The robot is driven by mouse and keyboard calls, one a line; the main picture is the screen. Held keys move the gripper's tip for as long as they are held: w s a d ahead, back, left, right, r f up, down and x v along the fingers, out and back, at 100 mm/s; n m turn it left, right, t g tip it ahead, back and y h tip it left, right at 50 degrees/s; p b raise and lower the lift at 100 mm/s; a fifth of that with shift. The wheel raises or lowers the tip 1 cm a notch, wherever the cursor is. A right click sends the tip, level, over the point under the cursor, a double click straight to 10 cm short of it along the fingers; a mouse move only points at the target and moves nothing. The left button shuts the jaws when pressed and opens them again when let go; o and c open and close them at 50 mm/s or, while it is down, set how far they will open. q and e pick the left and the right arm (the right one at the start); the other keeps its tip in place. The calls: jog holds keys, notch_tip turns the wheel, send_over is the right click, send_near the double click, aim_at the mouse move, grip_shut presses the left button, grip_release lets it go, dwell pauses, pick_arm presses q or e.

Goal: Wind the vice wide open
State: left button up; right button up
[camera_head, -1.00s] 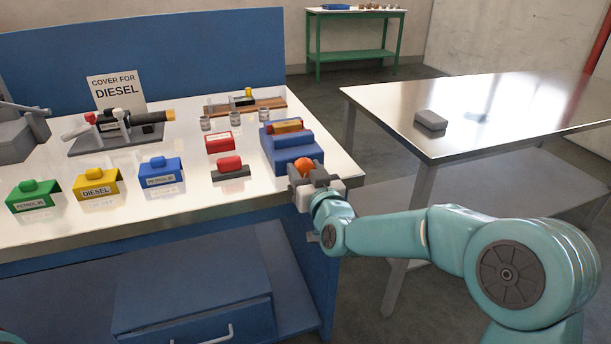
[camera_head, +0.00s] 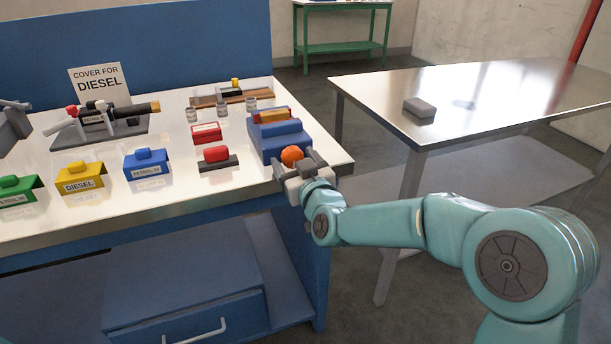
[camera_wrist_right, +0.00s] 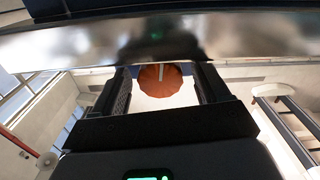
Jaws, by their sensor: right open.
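The blue vice (camera_head: 280,142) stands at the right front corner of the white bench. An orange and yellow piece (camera_head: 272,116) lies along its top. Its round orange knob (camera_head: 291,156) faces the bench's front edge. My right gripper (camera_head: 295,162) is open, with its fingers to either side of the knob. In the right wrist view, the orange knob (camera_wrist_right: 160,80) shows between the two dark fingers (camera_wrist_right: 160,88), with gaps on both sides. My left gripper does not show.
A red block on a dark base (camera_head: 217,156) and a red labelled box (camera_head: 206,133) stand left of the vice. Several jars stand behind. Green, yellow and blue covers (camera_head: 150,163) line the bench front. A metal table (camera_head: 490,95) at right holds a grey block (camera_head: 419,107).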

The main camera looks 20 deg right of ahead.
jog(key=s, duration=1.5)
jog(key=shift+s+d, duration=0.3)
jog(key=shift+s, duration=0.05)
